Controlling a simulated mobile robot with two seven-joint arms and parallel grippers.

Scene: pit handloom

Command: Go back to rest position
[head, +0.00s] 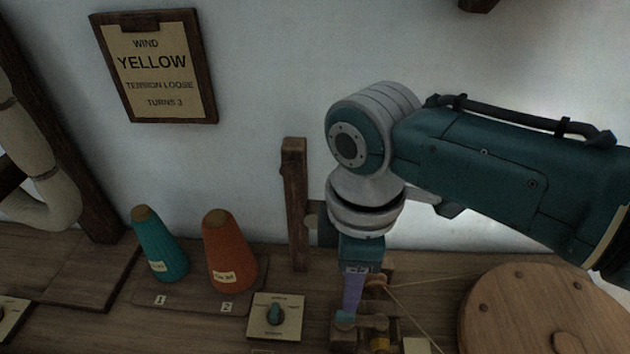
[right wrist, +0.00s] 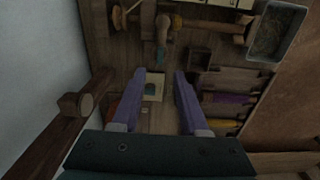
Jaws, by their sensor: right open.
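My right gripper (head: 352,300) hangs fingers-down above the bench in the head view, beside the wooden spindle mechanism. Only part of its purple fingers shows there. In the right wrist view both purple fingers of the right gripper (right wrist: 160,85) are spread apart with nothing between them. A pale dial plate (right wrist: 152,92) shows beyond the gap, below the fingers. My left gripper is not in view.
A teal cone (head: 160,248) and an orange cone (head: 228,255) stand left of the dial plate (head: 290,318). A wooden post (head: 295,205) rises behind near my wrist. A large wooden wheel (head: 530,300) is at the right. A grey tray (right wrist: 277,32) is upper right in the wrist view.

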